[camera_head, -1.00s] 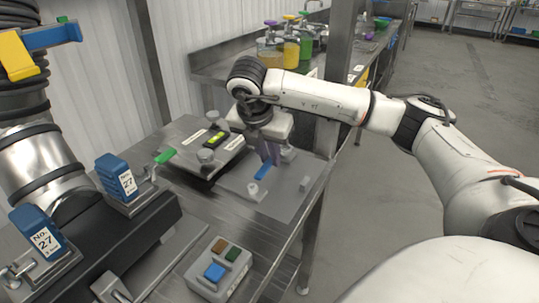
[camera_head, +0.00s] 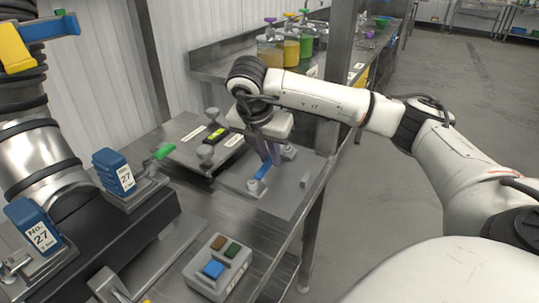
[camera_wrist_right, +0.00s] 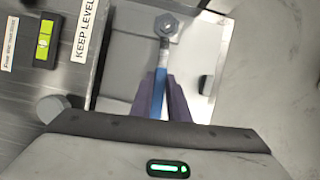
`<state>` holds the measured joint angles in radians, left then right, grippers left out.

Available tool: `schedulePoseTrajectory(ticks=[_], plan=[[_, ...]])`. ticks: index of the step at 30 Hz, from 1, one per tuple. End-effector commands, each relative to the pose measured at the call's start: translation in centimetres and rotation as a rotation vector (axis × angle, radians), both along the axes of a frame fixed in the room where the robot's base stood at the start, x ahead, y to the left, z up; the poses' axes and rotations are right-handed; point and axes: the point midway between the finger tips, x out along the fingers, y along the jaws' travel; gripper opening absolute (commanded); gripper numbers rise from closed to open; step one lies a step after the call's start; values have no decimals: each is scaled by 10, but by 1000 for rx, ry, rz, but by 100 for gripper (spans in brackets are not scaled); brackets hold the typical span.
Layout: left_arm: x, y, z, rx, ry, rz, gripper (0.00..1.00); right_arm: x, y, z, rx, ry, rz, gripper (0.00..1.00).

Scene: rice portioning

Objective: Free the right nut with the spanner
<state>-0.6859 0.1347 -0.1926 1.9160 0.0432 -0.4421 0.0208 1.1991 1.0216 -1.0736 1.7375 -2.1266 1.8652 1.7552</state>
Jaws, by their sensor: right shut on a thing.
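The spanner shows a blue handle (camera_head: 264,170) below my right gripper (camera_head: 272,152). The right wrist view shows the gripper's purple fingers (camera_wrist_right: 163,98) shut around this blue handle (camera_wrist_right: 160,82). The spanner's grey shank (camera_wrist_right: 164,52) runs up to a grey six-sided nut-like piece (camera_wrist_right: 166,27) with a round centre. I cannot tell whether the spanner's jaw fully seats around it. In the head view this end stands on a grey plate (camera_head: 286,197), partly merged with the spanner. The fingers hide part of the handle. My left gripper is out of view.
Left of the plate is a panel with a green level (camera_head: 215,135) and grey knobs (camera_head: 205,153). A button box (camera_head: 218,267) stands in front. Blue blocks marked 27 (camera_head: 113,172) sit on a dark machine. Coloured jars (camera_head: 291,46) stand behind.

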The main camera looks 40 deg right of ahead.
Motion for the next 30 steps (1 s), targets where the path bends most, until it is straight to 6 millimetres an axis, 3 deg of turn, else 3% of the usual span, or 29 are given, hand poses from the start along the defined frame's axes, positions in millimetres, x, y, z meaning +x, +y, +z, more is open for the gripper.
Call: schedulePoseTrajectory(ticks=[14,30], plan=[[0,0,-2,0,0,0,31,0,0,-1,0,-1,4,0],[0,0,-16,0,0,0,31,-15,-7,-1,0,0,159,0]])
